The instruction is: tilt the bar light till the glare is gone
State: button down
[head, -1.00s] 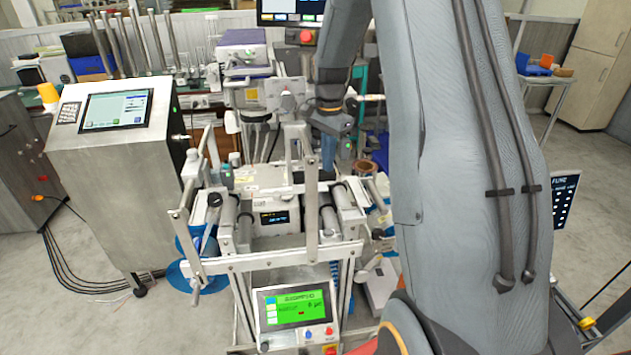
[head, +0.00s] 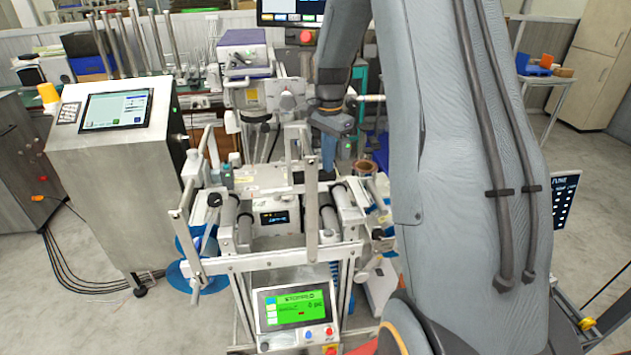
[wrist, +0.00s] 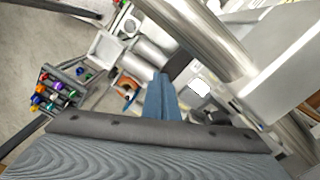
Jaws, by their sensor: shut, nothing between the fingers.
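My gripper (head: 328,158) points down with its blue fingers together, behind the right part of the roller machine (head: 270,222). In the wrist view the blue fingers (wrist: 160,80) stand side by side with nothing held between them. A bright white patch (wrist: 200,88) lies just right of the fingertips in the wrist view; I cannot tell whether it is glare or a lit surface. I cannot pick out the bar light for certain among the metal bars and rollers. Part of the machine behind the gripper is hidden by my arm.
A steel cabinet with a screen (head: 115,108) stands at the left. A green display (head: 293,308) sits at the machine's front. Upright metal posts (head: 311,205) and a shiny cylinder (wrist: 200,35) are close to the gripper. Open floor (head: 585,220) lies at the right.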

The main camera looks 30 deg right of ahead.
jog(key=shift+f, duration=0.55)
dwell(1.0)
